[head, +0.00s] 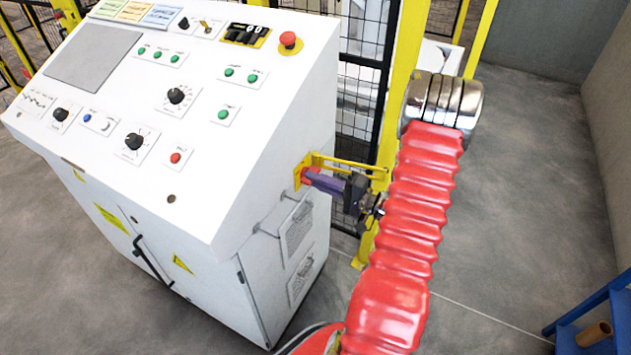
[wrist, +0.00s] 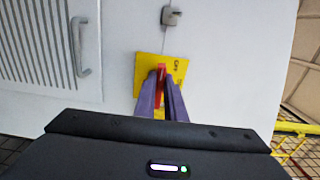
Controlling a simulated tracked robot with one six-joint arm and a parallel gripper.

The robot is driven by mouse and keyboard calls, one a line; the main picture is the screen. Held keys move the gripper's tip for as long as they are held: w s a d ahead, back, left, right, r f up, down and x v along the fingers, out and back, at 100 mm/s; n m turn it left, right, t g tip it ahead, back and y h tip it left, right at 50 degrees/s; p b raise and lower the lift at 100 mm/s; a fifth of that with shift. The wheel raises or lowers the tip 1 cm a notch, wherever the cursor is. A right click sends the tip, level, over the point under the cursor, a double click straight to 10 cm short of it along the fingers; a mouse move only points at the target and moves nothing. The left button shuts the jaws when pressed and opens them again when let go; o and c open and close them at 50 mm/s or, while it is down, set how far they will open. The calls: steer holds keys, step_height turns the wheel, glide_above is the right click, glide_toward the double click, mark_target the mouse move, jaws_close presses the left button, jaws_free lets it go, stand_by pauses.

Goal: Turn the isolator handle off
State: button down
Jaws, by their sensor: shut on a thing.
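The red isolator handle (wrist: 162,69) sits on a yellow plate (wrist: 145,68) on the white cabinet's side. In the wrist view the handle runs upright in the picture, between my fingers. Small dark lettering shows on the plate to its right, too blurred to read surely. My gripper (wrist: 162,82) has purple fingers shut on the handle. In the head view my gripper (head: 308,176) reaches the cabinet side from the right. There, the handle (head: 306,173) shows only as a bit of red at the fingertips, in front of the yellow plate (head: 299,172). My fingers hide part of the handle.
The white control cabinet (head: 240,155) has buttons, knobs and a red stop button (head: 289,41) on top. A latch (wrist: 171,15) and a grey pull handle (wrist: 79,47) show near the plate. A yellow post (head: 398,90) with black mesh fencing stands behind my arm.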

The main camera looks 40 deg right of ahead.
steer(key=c, duration=2.1)
jaws_free()
steer(key=shift+s+a+f, duration=0.1)
steer(key=shift+a+f, duration=0.1)
steer(key=shift+f, duration=0.05)
steer(key=shift+o, duration=1.4)
steer(key=shift+d+r, duration=0.15)
steer(key=v, duration=1.3)
steer(key=shift+s, duration=0.35)
